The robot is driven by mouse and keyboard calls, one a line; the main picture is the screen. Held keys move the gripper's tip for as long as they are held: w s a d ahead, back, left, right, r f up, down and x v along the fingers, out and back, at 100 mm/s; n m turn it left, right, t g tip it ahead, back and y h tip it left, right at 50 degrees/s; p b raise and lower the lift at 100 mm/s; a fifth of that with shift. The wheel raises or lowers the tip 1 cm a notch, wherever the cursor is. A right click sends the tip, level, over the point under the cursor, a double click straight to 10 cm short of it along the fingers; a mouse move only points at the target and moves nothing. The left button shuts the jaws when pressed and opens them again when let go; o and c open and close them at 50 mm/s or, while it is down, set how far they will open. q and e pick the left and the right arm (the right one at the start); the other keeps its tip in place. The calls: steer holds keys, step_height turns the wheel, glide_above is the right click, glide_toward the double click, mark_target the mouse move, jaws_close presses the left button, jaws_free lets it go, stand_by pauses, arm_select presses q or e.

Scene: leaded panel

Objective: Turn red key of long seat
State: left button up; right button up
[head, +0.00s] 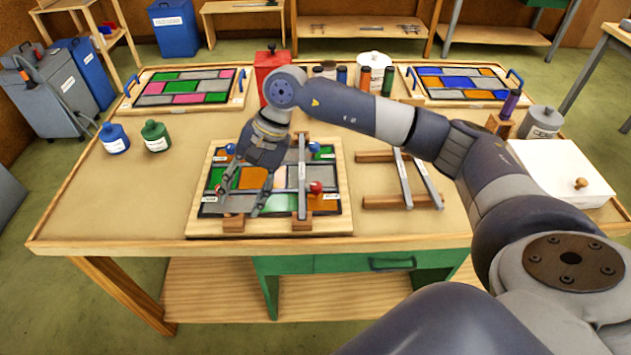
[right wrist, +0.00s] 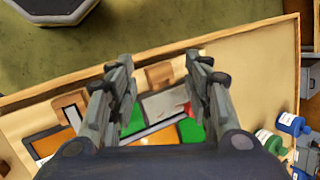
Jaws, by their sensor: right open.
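The wooden panel board (head: 340,222) holds coloured glass pieces in dark lines, at the middle of the table. A long metal bar (head: 302,175) crosses it front to back, ending on a wooden block (head: 302,223). A red key (head: 316,187) sits beside this bar, toward its near end. Blue knobs (head: 314,146) and (head: 230,148) stand farther back. My right gripper (head: 244,200) is open over the panel's left part, left of that red key. In the right wrist view its fingers (right wrist: 158,78) straddle a wooden block and pale bar; a small red patch (right wrist: 187,108) shows beside one finger, partly hidden.
A wooden frame with metal bars (head: 405,180) lies right of the panel. Blue (head: 115,138) and green (head: 155,136) bottles stand left. Two more glass panels lie at the back, with a red can (head: 268,62) and jars between. The front-left tabletop is clear.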

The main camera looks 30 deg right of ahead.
mark_target(316, 184)
steer(key=d+r+n+h, duration=0.1)
steer(key=d+h, duration=0.2)
steer(key=d, duration=0.6)
steer(key=d+r+h, duration=0.2)
steer(key=d+h, duration=0.1)
steer(key=d, duration=0.5)
steer(key=shift+g, duration=0.4)
steer(key=f+p, duration=0.1)
steer(key=f, duration=0.2)
steer(key=f+p, duration=0.1)
steer(key=f, duration=0.5)
steer(key=shift+w+d+f+p, duration=0.25)
steer(key=shift+d+f+p, duration=0.05)
steer(key=shift+p, duration=0.1)
steer(key=shift+f, duration=0.65)
steer(key=c, duration=1.1)
